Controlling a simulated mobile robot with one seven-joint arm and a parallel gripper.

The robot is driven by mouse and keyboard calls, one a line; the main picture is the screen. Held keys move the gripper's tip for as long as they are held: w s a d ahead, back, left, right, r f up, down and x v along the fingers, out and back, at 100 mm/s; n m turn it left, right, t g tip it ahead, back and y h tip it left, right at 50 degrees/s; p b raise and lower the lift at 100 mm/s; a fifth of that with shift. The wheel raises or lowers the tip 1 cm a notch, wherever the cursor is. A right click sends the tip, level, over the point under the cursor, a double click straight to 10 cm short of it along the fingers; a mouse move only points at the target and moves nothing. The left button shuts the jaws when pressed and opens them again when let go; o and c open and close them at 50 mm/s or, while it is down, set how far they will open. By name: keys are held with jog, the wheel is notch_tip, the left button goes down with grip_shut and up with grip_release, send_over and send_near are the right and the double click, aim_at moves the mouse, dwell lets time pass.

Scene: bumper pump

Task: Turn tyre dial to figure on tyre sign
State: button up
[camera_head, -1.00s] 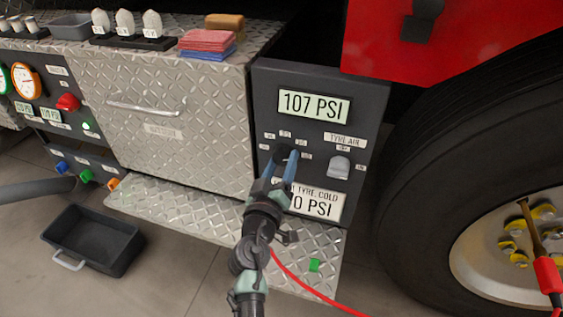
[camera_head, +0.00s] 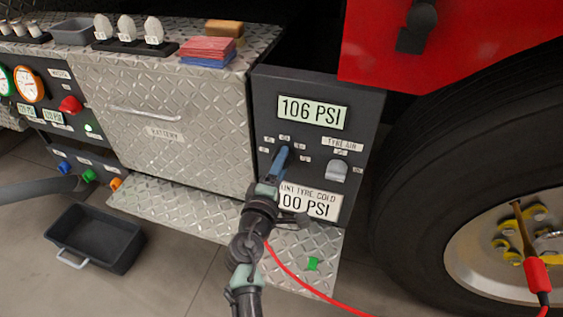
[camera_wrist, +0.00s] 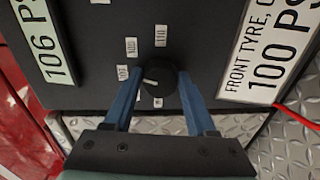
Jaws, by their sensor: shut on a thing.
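The tyre dial (camera_wrist: 158,82) is a small black round knob with a white pointer mark, on the dark tyre air panel. The mark points to the left in the wrist view, near a small label (camera_wrist: 122,73) too small to read surely. My gripper (camera_wrist: 158,90) has its two blue fingers on either side of the knob, shut on it. In the head view my gripper (camera_head: 281,158) covers most of the dial. The display (camera_head: 312,113) above reads 106 PSI. The tyre sign (camera_head: 309,203) below reads front tyre cold, 100 PSI, partly covered in the head view.
A grey switch (camera_head: 337,171) sits right of the dial under a tyre air label. The large tyre (camera_head: 410,190) stands to the right. A red hose (camera_head: 300,282) lies below. A black bin (camera_head: 95,238) is on the floor at left.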

jog(key=shift+n+p, duration=0.4)
jog(key=shift+n, duration=1.1)
jog(key=o, duration=1.4)
jog(key=shift+s, duration=0.1)
jog(key=p+v, duration=0.2)
jog(key=v, duration=1.1)
jog(key=shift+a+p, duration=0.15)
jog(key=shift+p, duration=0.15)
